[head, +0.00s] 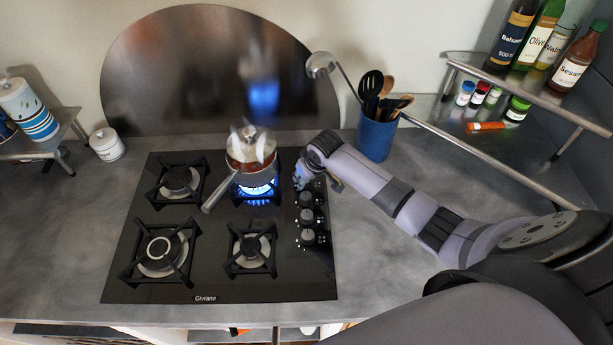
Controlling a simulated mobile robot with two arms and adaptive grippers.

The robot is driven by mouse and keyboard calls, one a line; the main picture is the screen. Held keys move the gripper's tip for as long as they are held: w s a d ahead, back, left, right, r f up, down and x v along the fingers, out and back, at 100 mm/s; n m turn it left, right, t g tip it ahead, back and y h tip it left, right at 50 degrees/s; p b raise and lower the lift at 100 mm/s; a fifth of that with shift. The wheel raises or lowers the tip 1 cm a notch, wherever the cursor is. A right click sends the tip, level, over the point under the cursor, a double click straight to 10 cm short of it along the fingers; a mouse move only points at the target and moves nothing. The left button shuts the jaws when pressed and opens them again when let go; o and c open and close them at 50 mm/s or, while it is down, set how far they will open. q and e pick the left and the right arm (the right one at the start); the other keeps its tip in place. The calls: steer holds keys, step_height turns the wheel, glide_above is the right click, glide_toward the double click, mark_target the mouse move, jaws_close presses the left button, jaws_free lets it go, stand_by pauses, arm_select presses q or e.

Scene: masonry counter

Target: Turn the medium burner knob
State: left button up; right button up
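The black gas hob (205,275) lies in the counter with a column of dark knobs (308,218) along its right side. Three knobs show clearly, and my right gripper hides what is above them. My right gripper (301,182) is at the upper end of the knob column, beside the pot. Its fingers are small and partly hidden by my wrist, so I cannot tell whether they are open or touching a knob. A pot (252,178) with a lid stands on the back right burner, where a blue flame (262,188) burns. My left gripper is not in view.
A blue utensil holder (376,138) stands behind my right arm. A metal rack (520,85) with bottles and spice jars is at the right. A white canister (107,144) stands at the left. The front counter strip is clear.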

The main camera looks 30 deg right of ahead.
steer(key=m+h, duration=0.1)
steer(key=m, duration=0.3)
steer(key=shift+a+m+h, duration=0.2)
steer(key=shift+m+h, duration=0.1)
steer(key=shift+h, duration=0.1)
steer(key=m+g+h, duration=0.1)
steer(key=m, duration=0.2)
steer(key=shift+w+a+m, duration=0.1)
steer(key=shift+m, duration=0.3)
steer(key=m+g+h, duration=0.1)
steer(key=m, duration=0.2)
steer(key=shift+w+m+g+h+b, duration=0.1)
steer(key=shift+m+g+h+b, duration=0.3)
steer(key=shift+m, duration=1.2)
steer(key=o, duration=0.8)
steer(key=shift+o, duration=0.2)
